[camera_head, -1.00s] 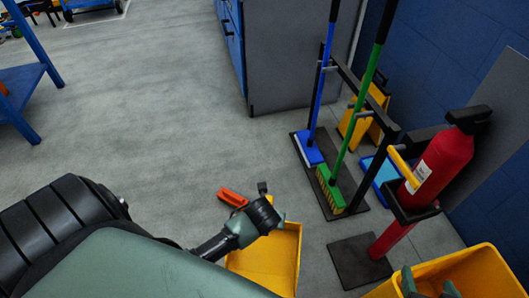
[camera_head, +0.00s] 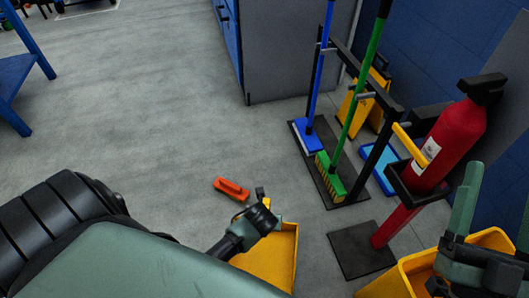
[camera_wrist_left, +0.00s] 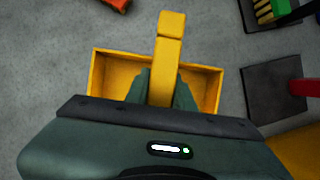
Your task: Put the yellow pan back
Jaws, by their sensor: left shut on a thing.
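The yellow pan (camera_head: 270,258) is an open, shallow box with a handle, low in the middle of the head view. In the left wrist view its rim (camera_wrist_left: 210,88) and upright-looking handle (camera_wrist_left: 168,60) show. My left gripper (camera_wrist_left: 160,92) is shut on the handle, one green finger on each side. In the head view my left wrist hides part of the pan. I cannot tell whether the pan touches the floor. My right gripper (camera_head: 494,212) is at the right edge, its two green fingers apart, over the yellow bin, with nothing seen between them.
A black rack (camera_head: 362,168) holds a blue broom (camera_head: 320,75) and a green broom (camera_head: 358,95). A yellow sign (camera_head: 355,110) and blue pan (camera_head: 381,174) are behind it. A red extinguisher (camera_head: 450,145) stands right. An orange object (camera_head: 231,189) lies on open floor. A yellow bin (camera_head: 405,277) is front right.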

